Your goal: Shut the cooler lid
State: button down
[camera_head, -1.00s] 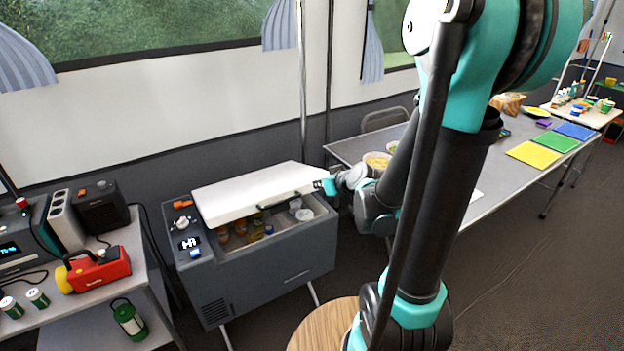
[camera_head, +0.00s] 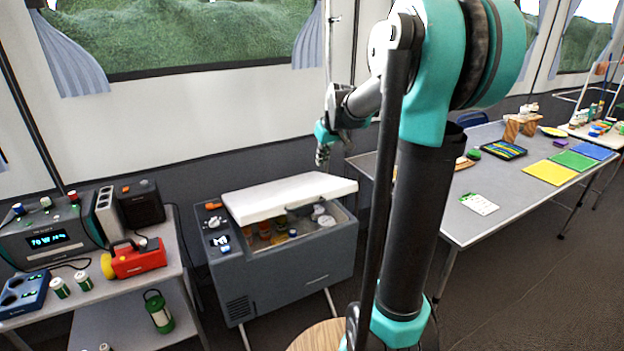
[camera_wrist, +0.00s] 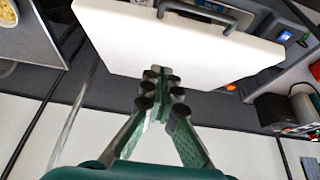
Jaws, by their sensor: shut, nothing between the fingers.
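The cooler (camera_head: 300,273) is a grey box on legs, left of centre in the head view. Its white lid (camera_head: 285,197) is tilted, raised partway, with the front open and jars and bottles (camera_head: 280,230) showing inside. My gripper (camera_head: 322,158) is above and behind the lid's right part, pointing down, shut and empty. In the wrist view my gripper (camera_wrist: 160,88) has its fingertips together, in front of the white lid (camera_wrist: 185,45). The lid's dark handle (camera_wrist: 205,12) shows at the top of that view. I cannot tell whether the fingers touch the lid.
A side table (camera_head: 130,305) with a red lamp (camera_head: 138,258) and devices stands left of the cooler. A long grey table (camera_head: 480,215) with coloured mats stands to the right. A round wooden stool (camera_head: 320,338) is in front. The wall is close behind the cooler.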

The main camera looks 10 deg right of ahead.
send_over(315, 193)
notch_tip(315, 193, down, 8)
jog(key=f, duration=0.3)
jog(key=shift+s+d+f, duration=0.15)
jog(key=shift+s+d, duration=0.05)
jog(key=shift+s, duration=0.15)
jog(key=shift+s+f, duration=0.2)
jog(key=shift+f, duration=0.4)
